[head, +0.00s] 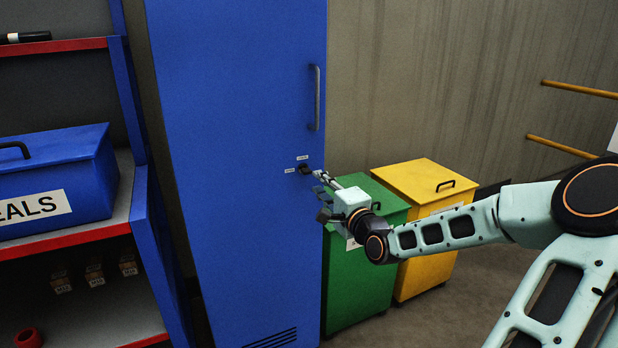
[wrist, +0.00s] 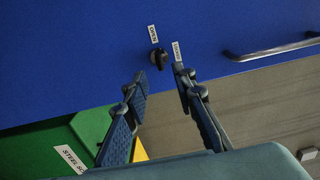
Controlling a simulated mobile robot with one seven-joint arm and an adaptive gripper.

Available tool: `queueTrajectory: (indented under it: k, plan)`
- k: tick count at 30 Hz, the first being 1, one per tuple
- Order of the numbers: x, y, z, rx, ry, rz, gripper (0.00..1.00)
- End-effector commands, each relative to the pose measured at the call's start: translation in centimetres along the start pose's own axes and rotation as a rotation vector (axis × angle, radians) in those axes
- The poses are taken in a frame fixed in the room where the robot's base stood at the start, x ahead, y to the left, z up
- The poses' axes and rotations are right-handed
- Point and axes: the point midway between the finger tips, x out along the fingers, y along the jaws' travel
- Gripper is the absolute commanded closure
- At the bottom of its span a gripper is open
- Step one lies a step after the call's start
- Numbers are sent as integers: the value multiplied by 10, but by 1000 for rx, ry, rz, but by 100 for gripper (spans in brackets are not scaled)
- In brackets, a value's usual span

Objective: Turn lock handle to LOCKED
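The lock handle (head: 304,169) is a small dark knob on the blue cabinet door (head: 235,110), below the long door handle. In the wrist view the lock handle (wrist: 158,59) is ahead of my fingertips, with a small white label on either side of it. My gripper (head: 319,183) is just right of and below the lock handle in the head view. In the wrist view my gripper (wrist: 161,84) is open, its two fingers apart with nothing between them. The handle appears clear of both fingers.
The dark vertical door handle (head: 316,98) sticks out above the lock. A green bin (head: 355,280) and a yellow bin (head: 425,185) stand right of the cabinet, under my forearm. A shelf with red edges (head: 70,238) holds a blue box (head: 60,165) at the left.

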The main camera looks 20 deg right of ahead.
Motion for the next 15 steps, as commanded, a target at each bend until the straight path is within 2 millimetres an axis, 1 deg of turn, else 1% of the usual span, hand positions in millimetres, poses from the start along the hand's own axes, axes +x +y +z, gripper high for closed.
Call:
queueTrajectory:
  k: [1, 6, 10, 15]
  plan:
    - [11, 2, 2, 0, -3, -1, 75]
    - [40, 2, 1, 0, -1, 1, 75]
    - [57, 1, 1, 0, -1, 0, 75]
    - [70, 1, 0, -1, 0, 2, 75]
